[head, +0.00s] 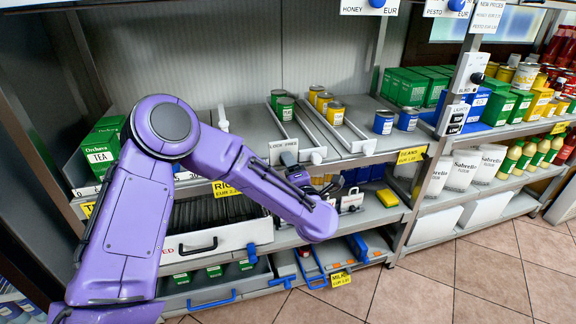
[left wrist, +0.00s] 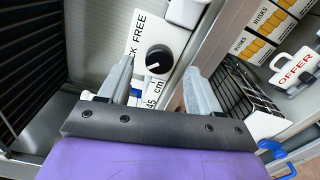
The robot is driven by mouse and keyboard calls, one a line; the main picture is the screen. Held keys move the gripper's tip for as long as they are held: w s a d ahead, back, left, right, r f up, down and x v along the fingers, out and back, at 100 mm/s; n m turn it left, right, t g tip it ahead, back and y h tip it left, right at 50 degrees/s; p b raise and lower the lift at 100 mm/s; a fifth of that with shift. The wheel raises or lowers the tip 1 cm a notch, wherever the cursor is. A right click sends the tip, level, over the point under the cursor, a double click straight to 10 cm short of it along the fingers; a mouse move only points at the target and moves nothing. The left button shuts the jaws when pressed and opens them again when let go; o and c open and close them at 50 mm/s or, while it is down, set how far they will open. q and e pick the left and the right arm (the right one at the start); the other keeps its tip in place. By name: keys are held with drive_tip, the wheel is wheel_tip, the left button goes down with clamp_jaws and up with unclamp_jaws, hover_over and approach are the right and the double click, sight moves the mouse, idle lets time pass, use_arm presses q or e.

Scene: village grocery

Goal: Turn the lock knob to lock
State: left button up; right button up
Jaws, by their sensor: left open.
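The lock knob is a round black knob (left wrist: 158,59) on a white plate (left wrist: 138,40) in the left wrist view. The plate reads FREE, and the start of the other word is hidden behind a finger. A pale mark shows low on the knob. In the head view the LOCK FREE plate (head: 276,146) is on the front of the middle shelf. My left gripper (head: 299,177) is just below it, partly hidden by my purple arm. Its two grey fingers (left wrist: 160,76) are open on either side of the knob, with visible gaps. My right gripper is not in view.
Metal dividers and cans (head: 335,113) stand on the shelf behind the plate. A white-fronted drawer (head: 215,240) is below my arm. In the left wrist view, a wire basket (left wrist: 240,90) and an OFFER sign (left wrist: 298,70) are to the right. The tiled floor (head: 450,275) is clear.

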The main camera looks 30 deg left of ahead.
use_arm(q)
drive_tip(key=v, duration=0.8)
drive_tip(key=shift+s+d, duration=0.1)
